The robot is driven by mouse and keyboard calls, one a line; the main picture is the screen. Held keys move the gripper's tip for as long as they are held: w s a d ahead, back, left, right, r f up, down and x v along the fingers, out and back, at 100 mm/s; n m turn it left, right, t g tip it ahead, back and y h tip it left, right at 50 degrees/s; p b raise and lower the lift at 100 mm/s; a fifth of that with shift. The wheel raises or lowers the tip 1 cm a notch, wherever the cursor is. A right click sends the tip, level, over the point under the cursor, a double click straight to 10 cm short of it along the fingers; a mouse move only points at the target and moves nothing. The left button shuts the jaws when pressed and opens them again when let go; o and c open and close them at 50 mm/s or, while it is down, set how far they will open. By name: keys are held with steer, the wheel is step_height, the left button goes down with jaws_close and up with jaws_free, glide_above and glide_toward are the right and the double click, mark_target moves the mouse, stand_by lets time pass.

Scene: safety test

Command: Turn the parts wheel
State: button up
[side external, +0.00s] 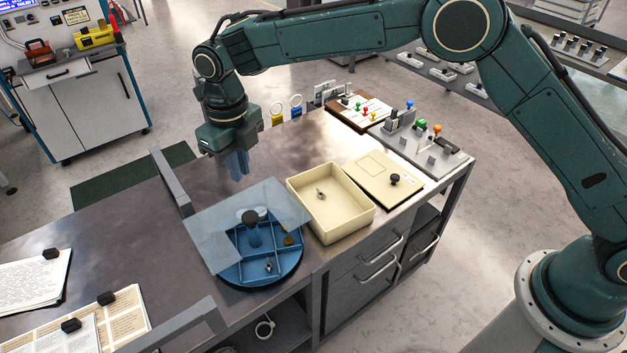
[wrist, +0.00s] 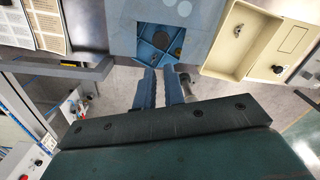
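The parts wheel (side external: 283,279) is a round blue tray split by dividers, on the bench near its front edge. A translucent grey-blue sheet (side external: 208,243) covers its back and left part. A dark knob (side external: 250,217) stands at its centre. A small metal part (side external: 268,267) and a brassy part (side external: 288,240) lie in separate compartments. In the wrist view, part of the wheel (wrist: 148,45) shows through a square opening in the cover. My gripper (side external: 239,178) hangs above the bench behind the wheel, apart from it. In the wrist view its blue fingers (wrist: 161,75) have a gap with nothing between them.
A cream box (side external: 345,228) holding a small metal part stands right of the wheel, beside a cream panel (side external: 368,167) with a black knob. Grey rails (side external: 172,182) rise at the bench's edges. Papers (side external: 32,280) with black clips lie left. Control boards (side external: 428,150) stand far right.

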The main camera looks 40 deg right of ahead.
steer(key=s+f+m, duration=0.2)
steer(key=s+f, duration=0.1)
steer(key=s+f+m+t, duration=0.1)
steer(key=s+f+m, duration=0.1)
steer(key=s+f, duration=0.2)
steer(key=shift+a, duration=0.2)
jaws_close()
steer(key=m+t+h, duration=0.1)
steer(key=m+t, duration=0.1)
steer(key=m, duration=0.3)
glide_toward(298, 254)
steer(key=s+a+r, duration=0.2)
steer(key=s+r, duration=0.1)
steer(key=s, duration=0.1)
steer(key=shift+s+r, duration=0.15)
steer(key=shift+r, duration=0.1)
steer(key=shift+f, duration=0.1)
steer(key=x, duration=1)
steer(key=shift+s, duration=0.15)
steer(key=shift+w+d, duration=0.25)
steer(key=shift+w, duration=0.3)
steer(key=shift+w+d, duration=0.2)
steer(key=shift+w, duration=0.3)
steer(key=shift+w+d, duration=0.35)
steer(key=shift+w, duration=0.45)
steer(key=shift+n, duration=0.3)
